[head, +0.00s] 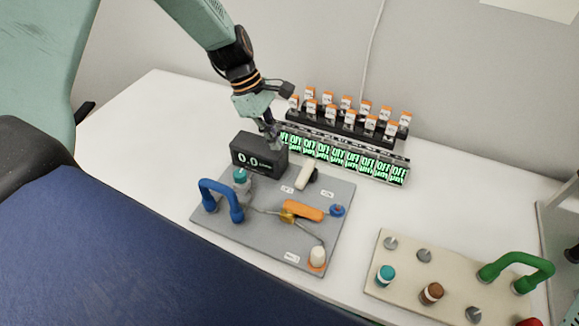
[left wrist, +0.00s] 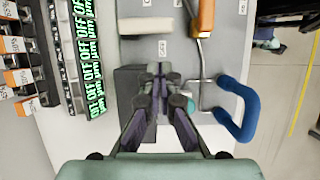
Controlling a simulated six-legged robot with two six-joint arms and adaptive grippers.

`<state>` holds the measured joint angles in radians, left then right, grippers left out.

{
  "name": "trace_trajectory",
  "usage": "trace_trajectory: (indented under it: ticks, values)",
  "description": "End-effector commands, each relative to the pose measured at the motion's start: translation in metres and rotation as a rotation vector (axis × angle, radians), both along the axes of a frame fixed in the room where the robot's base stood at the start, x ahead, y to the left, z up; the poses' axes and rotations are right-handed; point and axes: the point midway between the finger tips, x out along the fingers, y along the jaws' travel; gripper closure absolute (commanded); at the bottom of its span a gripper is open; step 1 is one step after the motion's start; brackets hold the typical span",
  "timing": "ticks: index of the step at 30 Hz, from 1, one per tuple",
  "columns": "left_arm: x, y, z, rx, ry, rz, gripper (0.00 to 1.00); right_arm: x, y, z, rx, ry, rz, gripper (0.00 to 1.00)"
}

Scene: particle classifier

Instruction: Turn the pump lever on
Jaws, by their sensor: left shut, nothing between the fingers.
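The lever is probably the cream handle (head: 304,177) with a dark base on the grey board (head: 270,250). In the left wrist view the cream handle (left wrist: 143,26) lies across the top, beyond the fingertips. Small labels sit beside it, too small to read. My left gripper (head: 275,144) is shut and empty, pointing down by the black display box (head: 250,153), which reads 0.0. In the left wrist view its fingertips (left wrist: 160,72) are together, apart from the handle. The gripper partly covers the box there.
The board also carries a blue handle (head: 222,200), an orange cylinder (head: 303,209) and a teal-capped bottle (head: 240,176). Behind are a row of green OFF displays (head: 345,159) and orange-topped vials (head: 346,104). A beige board (head: 400,281) with a green handle (head: 516,267) stands at right.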

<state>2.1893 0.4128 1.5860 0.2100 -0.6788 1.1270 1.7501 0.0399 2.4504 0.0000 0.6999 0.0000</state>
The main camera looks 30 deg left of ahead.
Motion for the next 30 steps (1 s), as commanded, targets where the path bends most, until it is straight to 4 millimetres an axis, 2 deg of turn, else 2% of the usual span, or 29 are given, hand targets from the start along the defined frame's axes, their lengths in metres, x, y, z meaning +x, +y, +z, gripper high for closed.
trace_trajectory:
  ticks: [5,8,15,21,30]
  values:
    - [0.000,-0.001,-0.003,0.001,0.001,0.000,1.00,0.000,0.000,-0.001,0.000,0.000,0.000,0.60]
    - [0.000,-0.005,-0.013,0.001,0.003,-0.001,1.00,0.000,0.000,-0.002,0.000,0.000,0.000,0.60]
    - [0.002,-0.020,-0.053,0.002,0.003,-0.002,1.00,0.000,0.000,-0.009,0.000,0.000,0.000,0.60]
    - [0.005,-0.032,-0.080,0.002,0.002,-0.003,1.00,0.000,0.000,-0.012,0.000,0.000,0.000,0.60]
    - [0.006,-0.037,-0.093,0.001,0.000,-0.001,1.00,0.000,0.000,-0.013,0.000,0.000,0.000,0.60]
